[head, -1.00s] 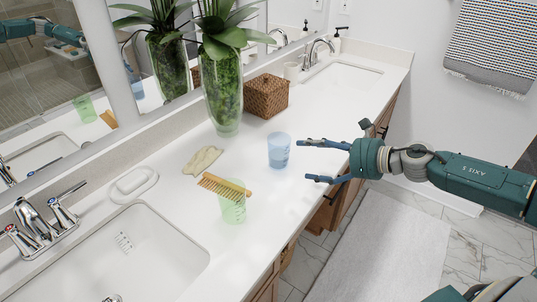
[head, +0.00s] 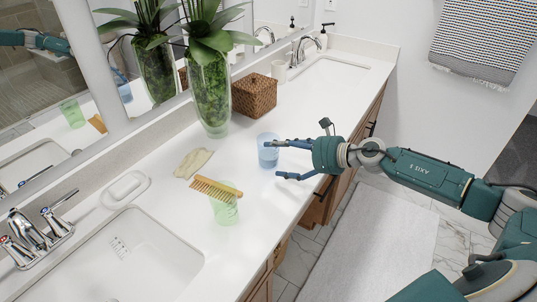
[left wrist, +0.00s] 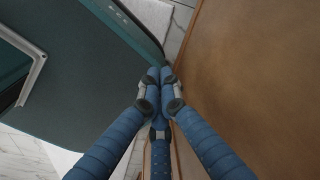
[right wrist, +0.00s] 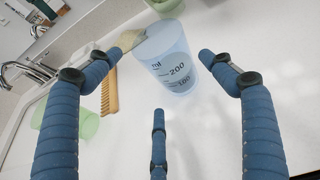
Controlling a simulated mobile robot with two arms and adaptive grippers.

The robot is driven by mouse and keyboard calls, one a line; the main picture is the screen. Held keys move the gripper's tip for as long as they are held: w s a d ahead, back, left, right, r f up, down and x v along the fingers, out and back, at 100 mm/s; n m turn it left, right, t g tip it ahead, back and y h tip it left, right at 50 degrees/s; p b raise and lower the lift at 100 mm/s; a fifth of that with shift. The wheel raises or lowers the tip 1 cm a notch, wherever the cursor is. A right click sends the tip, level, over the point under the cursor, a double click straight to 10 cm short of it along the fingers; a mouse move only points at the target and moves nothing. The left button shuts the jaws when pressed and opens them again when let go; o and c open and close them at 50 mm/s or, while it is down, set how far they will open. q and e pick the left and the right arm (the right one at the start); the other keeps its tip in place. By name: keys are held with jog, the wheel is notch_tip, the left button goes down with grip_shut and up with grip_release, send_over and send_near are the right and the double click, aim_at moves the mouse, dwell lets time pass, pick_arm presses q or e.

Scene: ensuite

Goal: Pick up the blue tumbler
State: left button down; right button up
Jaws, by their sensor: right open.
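The blue tumbler (head: 267,151) stands upright on the white counter, near its front edge. It is translucent with dark volume marks, seen in the right wrist view (right wrist: 172,62). My right gripper (head: 278,160) is open beside the tumbler. In the head view one finger overlaps the tumbler's right side; I cannot tell whether it touches. In the right wrist view the tumbler shows between the two outer fingers (right wrist: 160,57), with the third finger below. My left gripper (left wrist: 160,76) shows only in the left wrist view, its fingers drawn together with nothing visible between them.
A tan cloth (head: 193,163), a soap dish (head: 126,188), a wicker box (head: 254,96) and a glass plant vase (head: 210,95) are also on the counter. Sinks lie at both ends.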

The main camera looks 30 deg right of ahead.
aim_at(275, 153)
jog(key=p+x, duration=0.1)
jog(key=x, duration=0.3)
jog(key=shift+w+d+r, duration=0.1)
jog(key=shift+r, duration=0.05)
jog(key=shift+w+f, duration=0.2)
jog(key=shift+f, duration=0.1)
jog(key=shift+c, duration=0.3)
jog(key=c, duration=1)
jog(key=shift+r, duration=0.15)
